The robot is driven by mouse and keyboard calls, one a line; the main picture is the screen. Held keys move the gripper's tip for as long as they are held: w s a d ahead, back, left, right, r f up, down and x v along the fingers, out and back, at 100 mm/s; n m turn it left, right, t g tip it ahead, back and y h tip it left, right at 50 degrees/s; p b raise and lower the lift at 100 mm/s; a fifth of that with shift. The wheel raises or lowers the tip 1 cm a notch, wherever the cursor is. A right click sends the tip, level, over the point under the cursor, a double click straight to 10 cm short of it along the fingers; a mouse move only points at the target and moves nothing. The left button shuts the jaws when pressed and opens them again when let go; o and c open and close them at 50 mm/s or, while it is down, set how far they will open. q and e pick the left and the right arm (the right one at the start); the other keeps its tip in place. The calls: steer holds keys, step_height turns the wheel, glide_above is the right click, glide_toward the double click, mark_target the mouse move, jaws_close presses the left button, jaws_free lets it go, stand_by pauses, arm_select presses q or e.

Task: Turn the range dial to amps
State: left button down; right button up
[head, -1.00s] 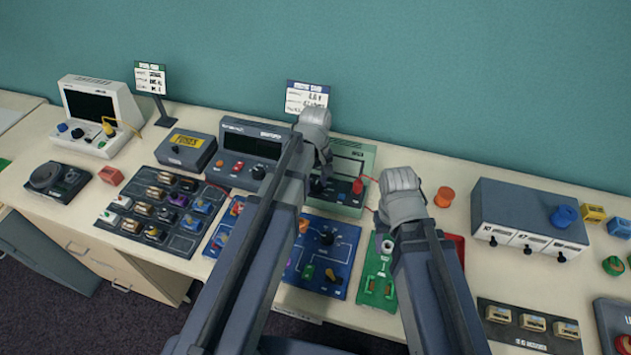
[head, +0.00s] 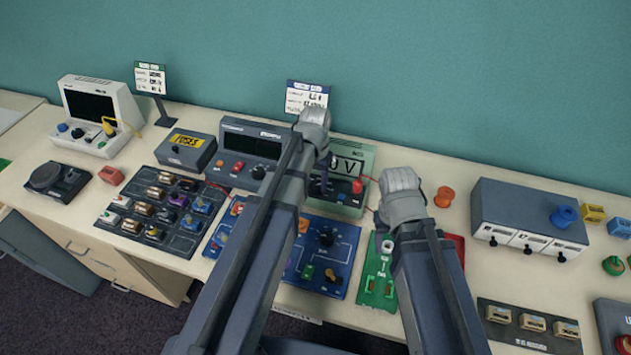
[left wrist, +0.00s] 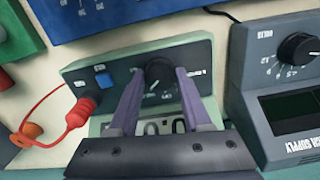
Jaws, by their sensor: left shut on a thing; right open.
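The green-cased meter (head: 357,157) stands at the back of the table, its display reading what looks like "0 V" in the head view. Its black range dial (left wrist: 160,76) shows in the left wrist view between the two fingers of my left gripper (left wrist: 159,78), which is shut on it. In the head view my left gripper (head: 320,182) reaches down to the meter's front panel, and my arm covers part of the meter. The dial's pointer and most of its markings are too small or hidden to read. My right gripper (head: 381,226) is open, above the green board, its fingertips mostly hidden.
A power supply (head: 248,150) stands left of the meter. A red plug (left wrist: 83,105) with a red lead sits in the meter's panel. Blue (head: 345,242) and green (head: 375,290) boards lie in front. A grey box (head: 520,205) stands at the right.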

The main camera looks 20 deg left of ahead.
mark_target(316, 185)
arm_select(q)
steer(key=shift+m, duration=2)
steer(key=shift+c, duration=1.7)
jaws_free()
steer(key=shift+r, duration=0.1)
step_height(316, 185, up, 8)
steer(key=p, duration=0.8)
arm_select(e)
step_height(316, 185, up, 8)
arm_select(q)
steer(key=shift+f, duration=0.2)
arm_select(e)
steer(key=shift+f, duration=0.15)
